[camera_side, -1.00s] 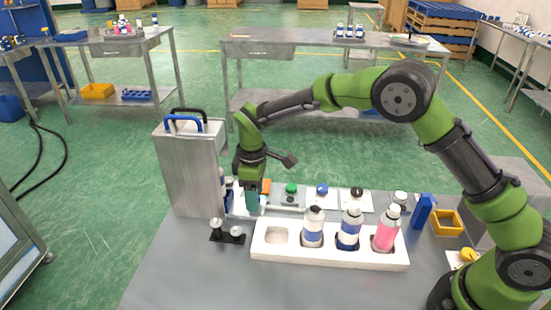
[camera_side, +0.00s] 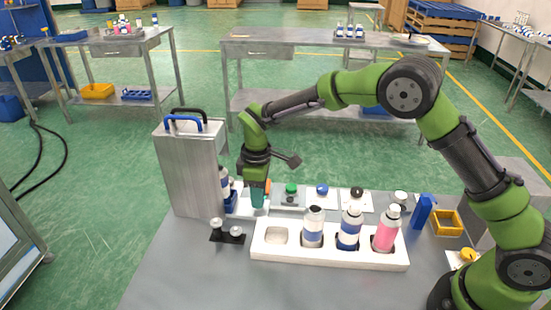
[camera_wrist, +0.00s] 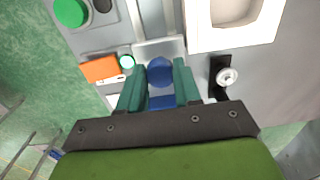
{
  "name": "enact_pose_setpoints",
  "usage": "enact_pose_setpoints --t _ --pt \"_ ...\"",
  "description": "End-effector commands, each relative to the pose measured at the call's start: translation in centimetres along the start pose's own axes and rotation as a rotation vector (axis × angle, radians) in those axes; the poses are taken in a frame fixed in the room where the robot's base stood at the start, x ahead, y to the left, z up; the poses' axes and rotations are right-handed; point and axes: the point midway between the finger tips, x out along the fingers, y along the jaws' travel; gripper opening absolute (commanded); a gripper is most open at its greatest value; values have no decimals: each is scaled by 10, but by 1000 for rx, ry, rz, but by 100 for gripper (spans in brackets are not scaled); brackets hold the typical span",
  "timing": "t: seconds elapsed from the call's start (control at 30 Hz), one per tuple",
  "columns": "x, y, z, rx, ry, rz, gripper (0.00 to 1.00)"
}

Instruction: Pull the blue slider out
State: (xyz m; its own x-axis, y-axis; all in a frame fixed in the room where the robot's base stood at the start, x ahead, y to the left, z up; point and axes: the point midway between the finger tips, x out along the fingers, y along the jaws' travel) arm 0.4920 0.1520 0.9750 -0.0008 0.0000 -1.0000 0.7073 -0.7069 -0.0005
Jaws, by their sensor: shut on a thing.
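The blue slider (camera_side: 231,201) shows at the right side of the tall metal box (camera_side: 187,175), with a white-and-blue bottle (camera_side: 224,181) by it. In the wrist view, blue slider parts (camera_wrist: 161,103), including a round blue piece, lie between the two teal fingers. My gripper (camera_side: 258,203) is just right of the box, low over the table and pointing down; it also shows in the wrist view (camera_wrist: 160,69). Its fingers are shut on the blue slider. The exact contact is hidden in the side view.
A white tray (camera_side: 330,261) in front holds several bottles, with its left pocket empty. A small black stand (camera_side: 227,238) is front left. Coloured buttons line the back.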

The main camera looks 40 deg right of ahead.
Motion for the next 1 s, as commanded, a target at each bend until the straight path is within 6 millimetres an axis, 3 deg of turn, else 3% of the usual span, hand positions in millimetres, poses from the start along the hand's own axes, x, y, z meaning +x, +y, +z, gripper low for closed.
enact_pose_setpoints --t 0.7,1.0 --pt "-2 2 95 5 2 3 0" --pt "-2 2 114 3 2 4 0"
